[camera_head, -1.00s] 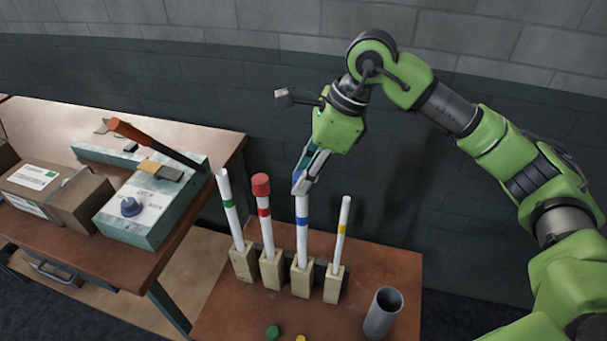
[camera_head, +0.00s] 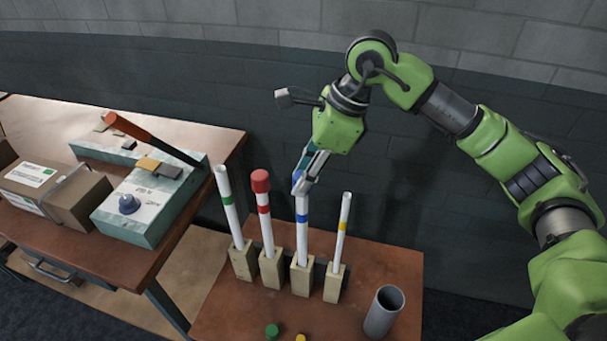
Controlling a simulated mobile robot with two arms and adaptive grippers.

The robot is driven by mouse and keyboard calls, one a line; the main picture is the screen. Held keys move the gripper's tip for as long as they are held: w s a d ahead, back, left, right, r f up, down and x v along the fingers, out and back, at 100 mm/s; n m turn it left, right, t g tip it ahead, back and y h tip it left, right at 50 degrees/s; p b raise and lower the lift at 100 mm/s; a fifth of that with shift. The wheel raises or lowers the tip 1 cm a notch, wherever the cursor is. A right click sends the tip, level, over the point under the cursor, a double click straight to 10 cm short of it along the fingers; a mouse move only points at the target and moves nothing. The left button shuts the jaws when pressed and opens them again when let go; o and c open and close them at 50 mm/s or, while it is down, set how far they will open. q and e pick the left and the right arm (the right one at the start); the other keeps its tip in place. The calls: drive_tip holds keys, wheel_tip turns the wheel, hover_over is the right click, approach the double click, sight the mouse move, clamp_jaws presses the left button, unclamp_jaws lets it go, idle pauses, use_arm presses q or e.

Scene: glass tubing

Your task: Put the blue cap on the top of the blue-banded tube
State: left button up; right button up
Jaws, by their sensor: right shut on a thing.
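The blue-banded tube (camera_head: 302,232) stands upright in a wooden block holder on the low table, third from the left in the row. The blue cap (camera_head: 298,181) shows at the tube's top end, partly hidden by the fingers. My right gripper (camera_head: 301,180) is shut on the blue cap, right at the top of the tube. I cannot tell how far the cap sits over the rim. My left gripper is not in view.
A green-banded tube (camera_head: 230,207), a red-capped tube (camera_head: 264,216) and a yellow-banded tube (camera_head: 341,233) stand close by in holders. A grey cup (camera_head: 383,312), a green cap (camera_head: 272,331) and a yellow cap (camera_head: 300,337) are at the front. A workbench (camera_head: 100,240) is at left.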

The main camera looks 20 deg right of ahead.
drive_tip(key=shift+f+b, duration=0.6)
drive_tip(key=shift+b, duration=0.05)
idle(0.6)
idle(0.3)
drive_tip(key=o, duration=1.4)
drive_tip(key=shift+r+p, duration=2.45)
drive_tip(key=shift+r, duration=1.6)
drive_tip(key=shift+f, duration=0.15)
